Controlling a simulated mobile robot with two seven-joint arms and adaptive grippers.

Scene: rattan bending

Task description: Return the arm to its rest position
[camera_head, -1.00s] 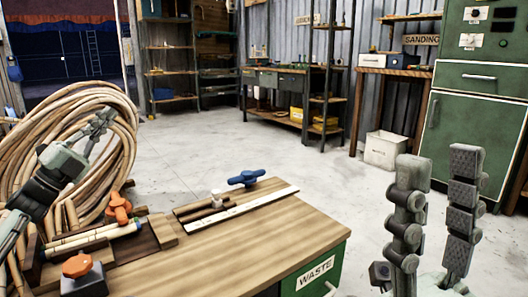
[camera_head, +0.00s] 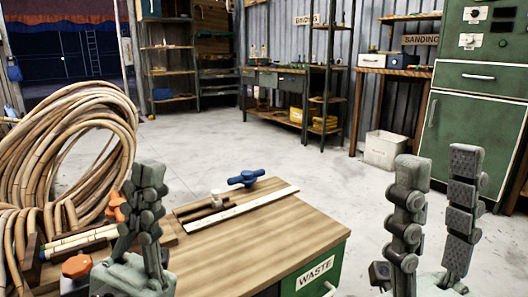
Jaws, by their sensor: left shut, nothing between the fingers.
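My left gripper (camera_head: 148,178) stands upright at the lower left, in front of the workbench's left part. Its grey fingers are together, with nothing between them. My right gripper (camera_head: 437,165) stands upright at the lower right, past the bench's right edge. Its two fingers are wide apart and empty. The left gripper hides part of the wooden jig and the bench's left side.
The wooden workbench (camera_head: 265,235) carries a blue-handled clamp (camera_head: 243,179), a white strip (camera_head: 240,215), orange knobs (camera_head: 77,266) and light rods (camera_head: 80,240). A large rattan coil (camera_head: 120,130) stands at the left. Open concrete floor lies beyond, with a white bin (camera_head: 384,150).

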